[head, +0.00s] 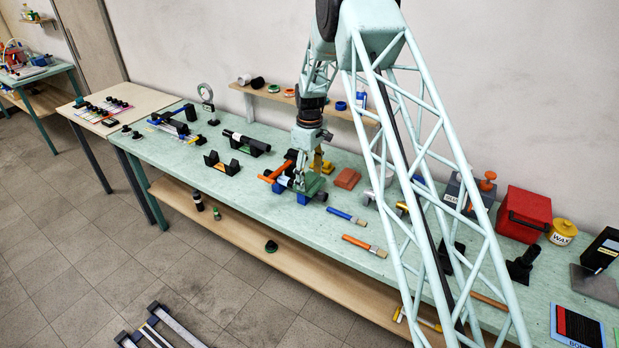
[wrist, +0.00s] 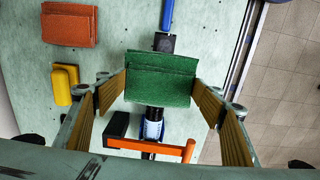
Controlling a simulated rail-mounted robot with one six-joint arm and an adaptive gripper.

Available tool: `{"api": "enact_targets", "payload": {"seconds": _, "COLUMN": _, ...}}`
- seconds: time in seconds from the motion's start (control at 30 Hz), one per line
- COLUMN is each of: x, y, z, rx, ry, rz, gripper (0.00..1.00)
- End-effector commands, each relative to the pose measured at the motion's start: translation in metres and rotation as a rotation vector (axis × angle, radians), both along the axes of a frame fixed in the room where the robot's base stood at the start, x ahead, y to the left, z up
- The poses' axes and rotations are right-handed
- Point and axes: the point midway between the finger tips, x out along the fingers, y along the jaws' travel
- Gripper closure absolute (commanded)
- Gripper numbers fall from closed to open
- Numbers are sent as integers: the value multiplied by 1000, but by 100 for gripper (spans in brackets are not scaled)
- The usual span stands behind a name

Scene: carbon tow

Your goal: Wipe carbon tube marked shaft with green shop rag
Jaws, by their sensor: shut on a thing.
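My gripper (head: 316,166) points down over the workbench. It is shut on the green shop rag (head: 314,186), which sits between its yellow-padded fingers in the wrist view (wrist: 160,66). A dark tube with a white label (wrist: 152,130) runs under the rag, and its black end (wrist: 163,43) shows beyond it. The label text is too small to read. I cannot tell whether the rag touches the tube. An orange-handled clamp (wrist: 165,146) stands across the tube close to the gripper; it also shows in the head view (head: 276,173).
Another black tube (head: 246,142) rests on a stand farther left. Blue-handled (head: 344,216) and orange-handled (head: 364,244) brushes lie near the front edge. A red box (head: 524,213) stands at right.

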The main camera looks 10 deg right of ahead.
Motion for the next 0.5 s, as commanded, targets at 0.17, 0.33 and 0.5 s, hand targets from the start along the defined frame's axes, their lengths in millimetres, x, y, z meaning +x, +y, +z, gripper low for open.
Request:
{"api": "enact_targets", "payload": {"seconds": 0.17, "x": 0, "y": 0, "z": -2, "rx": 0, "ry": 0, "rz": 0, "gripper": 46}}
{"api": "enact_targets", "payload": {"seconds": 0.33, "x": 0, "y": 0, "z": -5, "rx": 0, "ry": 0, "rz": 0, "gripper": 46}}
{"api": "enact_targets", "payload": {"seconds": 0.5, "x": 0, "y": 0, "z": -7, "rx": 0, "ry": 0, "rz": 0, "gripper": 46}}
